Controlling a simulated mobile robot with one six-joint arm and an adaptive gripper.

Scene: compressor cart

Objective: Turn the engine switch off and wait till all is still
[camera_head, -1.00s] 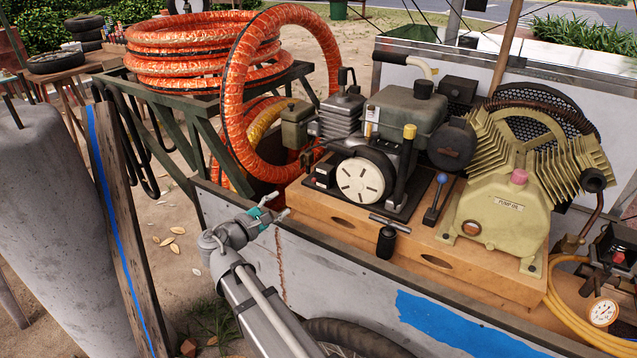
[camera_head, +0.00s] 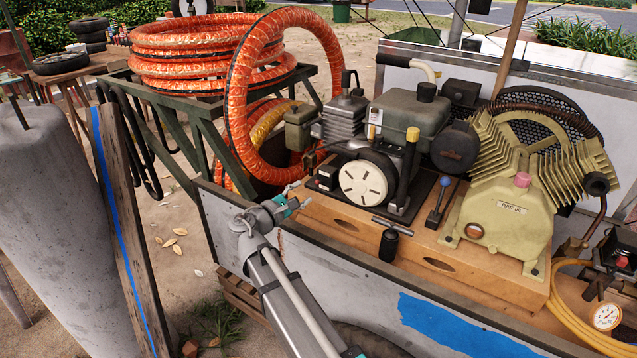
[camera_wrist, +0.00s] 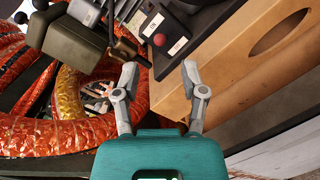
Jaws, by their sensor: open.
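The engine (camera_head: 405,115) sits on a wooden base (camera_head: 430,250) on the cart. A small black box (camera_head: 328,176), apparently the engine switch box, is at the engine's lower left; the switch position cannot be read. In the wrist view a red round knob (camera_wrist: 160,40) shows beside white labels on a dark part, ahead of the fingers. My gripper (camera_head: 296,196) is left of the wooden base's corner, short of the box. In the wrist view my gripper (camera_wrist: 160,72) is open, with nothing between its fingertips.
Orange hose coils (camera_head: 205,50) lie on a green stand to the left, and one loop hangs close behind my gripper. The cart's side wall (camera_head: 320,250) runs beneath my arm. The yellow pump (camera_head: 505,205), a blue-knobbed lever (camera_head: 440,200) and a gauge (camera_head: 605,317) are to the right.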

